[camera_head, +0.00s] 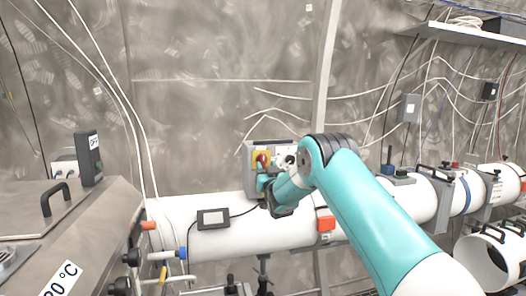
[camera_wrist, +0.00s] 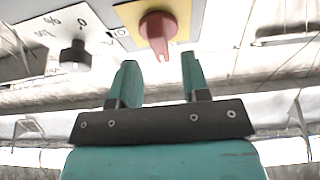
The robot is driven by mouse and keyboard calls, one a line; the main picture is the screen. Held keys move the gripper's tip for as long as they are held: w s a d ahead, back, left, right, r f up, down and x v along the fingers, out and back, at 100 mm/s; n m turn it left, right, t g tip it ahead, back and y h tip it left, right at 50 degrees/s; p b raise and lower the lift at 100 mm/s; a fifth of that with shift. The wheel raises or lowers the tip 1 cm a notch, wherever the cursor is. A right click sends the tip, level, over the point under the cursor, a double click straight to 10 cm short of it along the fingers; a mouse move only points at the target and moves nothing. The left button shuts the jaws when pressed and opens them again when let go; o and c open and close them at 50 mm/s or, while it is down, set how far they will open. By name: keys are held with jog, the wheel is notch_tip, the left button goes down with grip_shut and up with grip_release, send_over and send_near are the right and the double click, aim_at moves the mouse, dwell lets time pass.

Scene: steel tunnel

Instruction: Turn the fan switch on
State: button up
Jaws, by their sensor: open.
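The fan switch is a red rotary knob (camera_wrist: 158,27) on a grey control box, at the top of the wrist view. In the head view the red knob (camera_head: 262,160) sits on a yellow plate on the box (camera_head: 249,150) above the white pipe. My gripper (camera_wrist: 160,80) is open and empty, its two teal fingers apart. The knob shows just beyond the fingertips, roughly in line with the gap between them; I see no contact. In the head view my gripper (camera_head: 265,183) is close in front of the box and hides its lower part.
A black dial (camera_wrist: 73,57) on a white plate is beside the red knob. The large white pipe (camera_head: 180,215) runs below the box, with a small black-framed display (camera_head: 213,219) on it. A steel cabinet (camera_head: 90,235) stands at the left. Cables hang along the wall.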

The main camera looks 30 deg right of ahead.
aim_at(263, 162)
jog(key=shift+p+x, duration=0.65)
jog(key=shift+x, duration=1.3)
jog(key=shift+w+a+f, duration=0.1)
grip_shut()
